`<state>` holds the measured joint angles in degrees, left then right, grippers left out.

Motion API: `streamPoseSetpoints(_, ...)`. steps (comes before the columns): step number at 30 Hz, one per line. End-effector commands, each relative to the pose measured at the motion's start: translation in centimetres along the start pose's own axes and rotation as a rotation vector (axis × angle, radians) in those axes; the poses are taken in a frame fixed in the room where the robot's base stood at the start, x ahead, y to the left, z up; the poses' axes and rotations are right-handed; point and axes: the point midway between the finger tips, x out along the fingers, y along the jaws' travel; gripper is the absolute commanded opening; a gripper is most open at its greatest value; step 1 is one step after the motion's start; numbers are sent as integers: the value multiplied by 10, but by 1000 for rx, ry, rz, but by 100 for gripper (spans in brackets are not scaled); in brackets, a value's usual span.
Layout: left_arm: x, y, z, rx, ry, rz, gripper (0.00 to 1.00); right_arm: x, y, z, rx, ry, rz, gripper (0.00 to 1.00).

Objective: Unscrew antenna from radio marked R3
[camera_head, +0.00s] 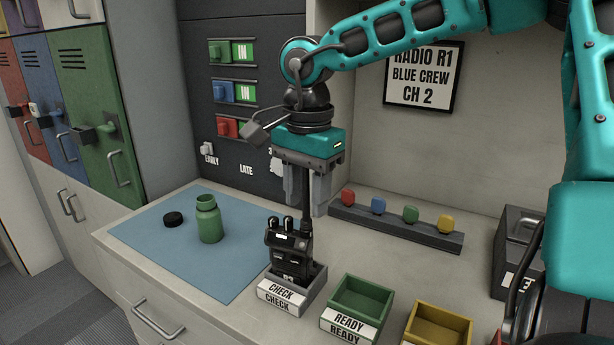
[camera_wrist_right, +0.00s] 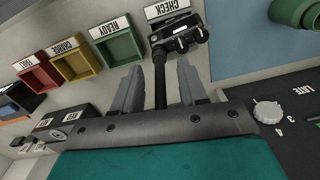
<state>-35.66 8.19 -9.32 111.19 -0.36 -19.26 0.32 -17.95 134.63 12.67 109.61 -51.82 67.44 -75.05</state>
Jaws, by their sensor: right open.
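A black radio (camera_head: 289,252) stands upright in the grey tray marked CHECK (camera_head: 287,292) on the counter. I cannot read a radio number on it. Its black antenna (camera_head: 306,208) rises from its right side. My right gripper (camera_head: 305,205) is above the radio, pointing down, its two fingers apart on either side of the antenna. In the right wrist view the antenna (camera_wrist_right: 160,82) passes between the open fingers (camera_wrist_right: 158,88), and the radio (camera_wrist_right: 177,38) is beyond the fingertips. My left gripper is not in view.
A green READY bin (camera_head: 361,300) and a yellow bin (camera_head: 438,330) stand right of the tray. A green bottle (camera_head: 209,222) and black cap (camera_head: 173,218) are on the blue mat (camera_head: 150,240). A rack with coloured knobs (camera_head: 392,225) lies behind; a dark box (camera_head: 517,250) stands right.

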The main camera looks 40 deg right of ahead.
Motion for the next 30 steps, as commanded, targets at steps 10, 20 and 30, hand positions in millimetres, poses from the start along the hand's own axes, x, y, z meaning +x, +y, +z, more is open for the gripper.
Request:
streamPoseSetpoints(10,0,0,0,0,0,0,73,1,0,0,0,1,0,36)
streamPoseSetpoints(20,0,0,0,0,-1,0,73,1,0,0,0,0,0,4)
streamPoseSetpoints(30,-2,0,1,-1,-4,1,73,0,0,0,-32,-2,-1,0)
